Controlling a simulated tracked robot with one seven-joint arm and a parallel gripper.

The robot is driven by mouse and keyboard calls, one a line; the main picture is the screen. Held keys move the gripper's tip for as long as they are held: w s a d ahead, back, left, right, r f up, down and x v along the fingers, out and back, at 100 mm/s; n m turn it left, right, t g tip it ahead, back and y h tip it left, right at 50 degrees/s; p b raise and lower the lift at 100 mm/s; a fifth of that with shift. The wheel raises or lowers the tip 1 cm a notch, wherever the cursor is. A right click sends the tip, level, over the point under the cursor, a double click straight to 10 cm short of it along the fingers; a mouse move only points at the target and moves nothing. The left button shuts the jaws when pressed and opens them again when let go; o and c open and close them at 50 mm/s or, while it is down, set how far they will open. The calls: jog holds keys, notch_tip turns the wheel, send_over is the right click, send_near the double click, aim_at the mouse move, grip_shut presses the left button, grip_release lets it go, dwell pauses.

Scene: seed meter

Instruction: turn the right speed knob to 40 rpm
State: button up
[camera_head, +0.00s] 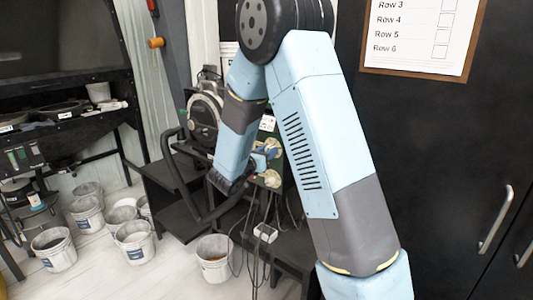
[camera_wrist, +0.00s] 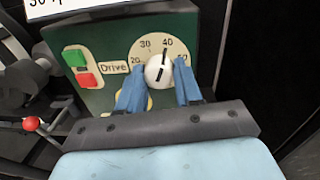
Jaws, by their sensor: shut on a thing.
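The speed knob (camera_wrist: 158,72) is round and white with a black line, on a cream dial (camera_wrist: 140,47) marked 20, 30, 40 and 50. The line's upper end points close to 40. The dial sits on a dark green panel (camera_wrist: 105,40) beside a "Drive" label. My gripper (camera_wrist: 158,86) has its blue fingers on either side of the knob and is shut on it. In the head view my gripper (camera_head: 256,163) is at the panel, where two cream dials show, partly hidden by my arm. A second dial in the wrist view is mostly hidden behind the left finger.
A green button (camera_wrist: 75,57) and a red button (camera_wrist: 90,80) are left of the dial. A red-balled lever (camera_wrist: 32,123) is at the far left. A bucket (camera_head: 214,258) and hanging cables are below the panel. A dark cabinet (camera_head: 450,150) stands on the right.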

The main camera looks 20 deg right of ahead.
jog(key=shift+m, duration=0.3)
jog(key=o, duration=1)
jog(key=shift+o, duration=0.2)
jog(key=v, duration=1.4)
jog(key=shift+f, duration=0.1)
